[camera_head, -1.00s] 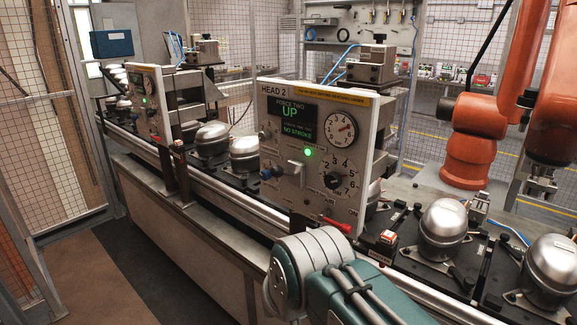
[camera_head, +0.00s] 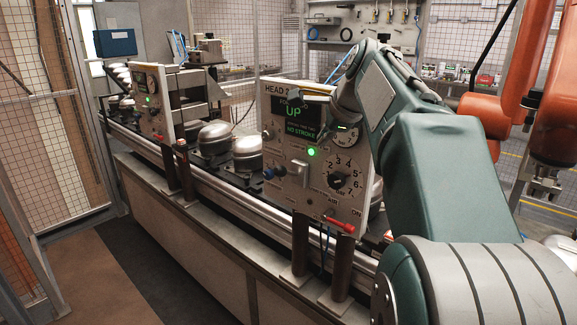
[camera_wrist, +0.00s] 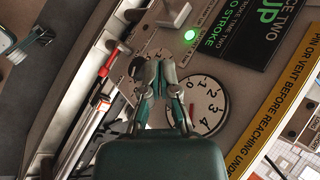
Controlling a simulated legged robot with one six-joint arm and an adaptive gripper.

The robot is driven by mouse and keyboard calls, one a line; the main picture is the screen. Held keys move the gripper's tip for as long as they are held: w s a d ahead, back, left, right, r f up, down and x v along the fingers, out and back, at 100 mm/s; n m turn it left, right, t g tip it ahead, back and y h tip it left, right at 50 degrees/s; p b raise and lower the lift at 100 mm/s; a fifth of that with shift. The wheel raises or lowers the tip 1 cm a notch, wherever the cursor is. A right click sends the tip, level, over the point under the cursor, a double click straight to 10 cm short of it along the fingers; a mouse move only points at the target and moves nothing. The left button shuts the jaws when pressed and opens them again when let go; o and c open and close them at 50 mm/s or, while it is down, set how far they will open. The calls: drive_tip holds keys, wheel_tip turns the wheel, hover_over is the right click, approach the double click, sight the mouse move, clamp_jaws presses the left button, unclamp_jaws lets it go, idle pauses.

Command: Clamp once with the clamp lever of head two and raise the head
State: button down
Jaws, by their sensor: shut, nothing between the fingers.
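The head two panel (camera_head: 283,140) is a white upright plate. Its display (camera_head: 297,118) reads UP and NO STROKE, with a lit green lamp (camera_head: 311,152) below. A grey lever (camera_head: 298,172) stands out under the lamp; it appears near the lamp in the wrist view (camera_wrist: 176,12). A red handle (camera_head: 341,224) sits low on the panel, near the AIR ON marking. I cannot read which is the clamp lever. My gripper (camera_wrist: 160,62) is shut and empty in front of the panel, over part of the numbered dial, beside the gauge (camera_wrist: 204,104). In the head view its fingertips are unclear.
A rail line (camera_head: 228,193) runs along the bench, carrying silver compressors (camera_head: 247,152). A similar head panel (camera_head: 150,100) stands farther left. Brown posts (camera_head: 300,245) rise at the bench edge. An orange robot arm (camera_head: 515,70) is at the right. The floor left of the bench is clear.

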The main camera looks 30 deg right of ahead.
approach(287, 172)
wheel_tip(287, 172, down, 2)
drive_tip(key=d, duration=0.2)
drive_tip(key=w+a+f, duration=0.2)
drive_tip(key=w, duration=0.1)
drive_tip(key=shift+w+a+f, duration=0.1)
drive_tip(key=shift+f, duration=0.25)
